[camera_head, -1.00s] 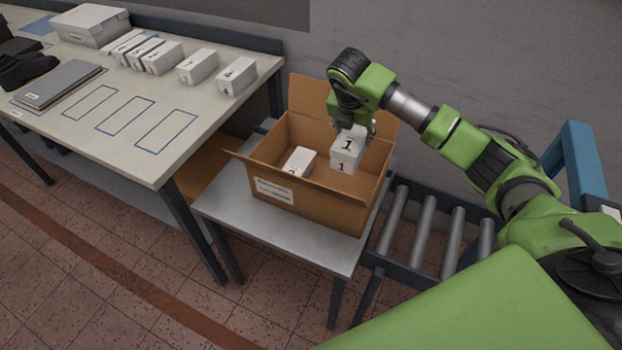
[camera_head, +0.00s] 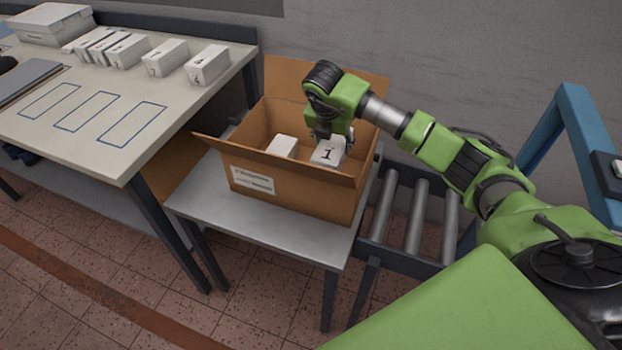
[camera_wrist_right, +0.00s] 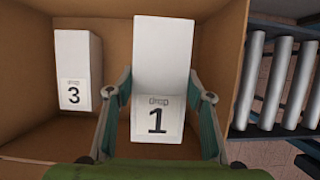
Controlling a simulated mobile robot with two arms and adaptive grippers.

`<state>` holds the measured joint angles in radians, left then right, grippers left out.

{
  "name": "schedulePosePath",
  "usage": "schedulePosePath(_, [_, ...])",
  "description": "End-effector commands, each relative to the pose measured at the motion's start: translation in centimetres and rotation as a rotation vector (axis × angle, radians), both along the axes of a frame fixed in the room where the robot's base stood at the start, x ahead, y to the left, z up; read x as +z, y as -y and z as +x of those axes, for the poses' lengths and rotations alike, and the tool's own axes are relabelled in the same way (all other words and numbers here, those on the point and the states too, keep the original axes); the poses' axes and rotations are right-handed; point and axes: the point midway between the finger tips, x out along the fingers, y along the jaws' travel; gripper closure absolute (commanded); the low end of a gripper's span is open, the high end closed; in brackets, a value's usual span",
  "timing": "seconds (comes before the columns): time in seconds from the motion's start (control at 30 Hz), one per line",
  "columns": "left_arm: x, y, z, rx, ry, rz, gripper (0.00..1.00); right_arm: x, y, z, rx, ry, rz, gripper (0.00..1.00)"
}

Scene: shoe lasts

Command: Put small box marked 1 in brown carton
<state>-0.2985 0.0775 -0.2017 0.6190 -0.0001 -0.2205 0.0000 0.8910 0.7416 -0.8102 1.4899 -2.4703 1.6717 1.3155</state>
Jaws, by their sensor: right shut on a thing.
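The small white box marked 1 (camera_head: 328,152) is inside the brown carton (camera_head: 290,186), in its right part. My right gripper (camera_head: 331,138) is shut on this box from above. In the right wrist view the box marked 1 (camera_wrist_right: 163,65) sits between the two fingers of the gripper (camera_wrist_right: 160,105). The carton is open, with its flaps spread. Its front wall hides the lower part of the box in the head view, so I cannot tell whether it touches the carton floor. My left gripper is not in view.
A white box marked 3 (camera_wrist_right: 77,70) stands in the carton's left part, apart from the held box. The carton rests on a small grey table (camera_head: 210,196). A roller conveyor (camera_head: 412,215) is on the right. The long table (camera_head: 60,135) holds several white boxes.

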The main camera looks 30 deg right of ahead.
Motion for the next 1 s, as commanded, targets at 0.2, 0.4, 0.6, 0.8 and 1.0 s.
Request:
schedulePosePath(0.2, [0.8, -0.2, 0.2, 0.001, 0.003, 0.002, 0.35, -3.9, 0.0, -0.1, -0.001, -0.003, 0.000, 0.78])
schedulePosePath(0.4, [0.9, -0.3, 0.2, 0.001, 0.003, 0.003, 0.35, -5.8, -0.1, 0.0, 0.001, -0.001, 0.001, 0.78])
schedulePosePath(0.6, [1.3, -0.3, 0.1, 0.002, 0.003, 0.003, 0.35, -8.4, -0.1, -0.1, 0.000, -0.004, 0.000, 0.78])
schedulePosePath(0.8, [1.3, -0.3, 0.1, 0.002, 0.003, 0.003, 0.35, -9.2, 0.0, 0.0, 0.000, 0.001, 0.000, 0.78])
schedulePosePath(1.0, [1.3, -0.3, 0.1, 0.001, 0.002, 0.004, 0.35, -9.3, 0.0, 0.0, 0.001, -0.001, 0.001, 0.35])
